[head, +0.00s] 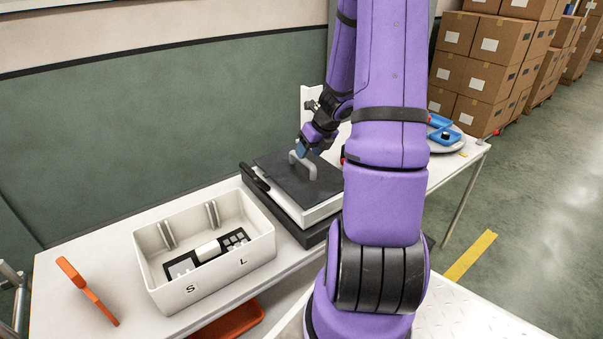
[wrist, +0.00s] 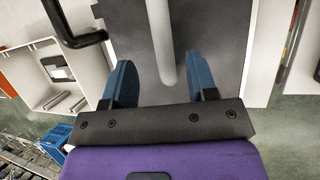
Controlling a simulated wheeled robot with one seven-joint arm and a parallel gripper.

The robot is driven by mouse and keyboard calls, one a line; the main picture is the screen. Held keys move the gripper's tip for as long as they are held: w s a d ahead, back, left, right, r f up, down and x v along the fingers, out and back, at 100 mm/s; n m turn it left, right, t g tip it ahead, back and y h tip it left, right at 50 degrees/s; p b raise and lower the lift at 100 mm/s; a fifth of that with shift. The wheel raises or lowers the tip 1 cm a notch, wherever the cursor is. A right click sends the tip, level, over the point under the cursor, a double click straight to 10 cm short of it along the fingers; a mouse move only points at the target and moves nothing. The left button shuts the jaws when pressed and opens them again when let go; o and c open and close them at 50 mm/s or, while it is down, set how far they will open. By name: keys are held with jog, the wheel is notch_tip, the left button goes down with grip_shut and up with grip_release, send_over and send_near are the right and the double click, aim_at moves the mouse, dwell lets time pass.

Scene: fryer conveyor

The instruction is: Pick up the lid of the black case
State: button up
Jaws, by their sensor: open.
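The black case (head: 310,236) stands on the white table, with its dark flat lid (head: 278,168) on top. A light grey handle (head: 303,165) rises from the lid, and a black bar lies along the lid's left edge. My gripper (head: 308,150) is at the handle, partly hidden by its own wrist. In the wrist view my gripper (wrist: 163,80) is open, with one blue finger on each side of the grey handle (wrist: 161,40). Gaps show between the fingers and the handle. The lid (wrist: 215,35) lies behind them. My arm covers the case's right side in the head view.
A white bin (head: 205,290) marked S and L, with dark and white parts inside, stands left of the case. An orange tool (head: 88,290) lies at the table's left. A round tray with blue pieces (head: 440,130) is at the right. A wall runs behind.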

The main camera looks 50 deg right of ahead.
aim_at(304, 161)
jog(key=shift+d+x, duration=0.2)
jog(key=shift+x, duration=2.45)
grip_shut()
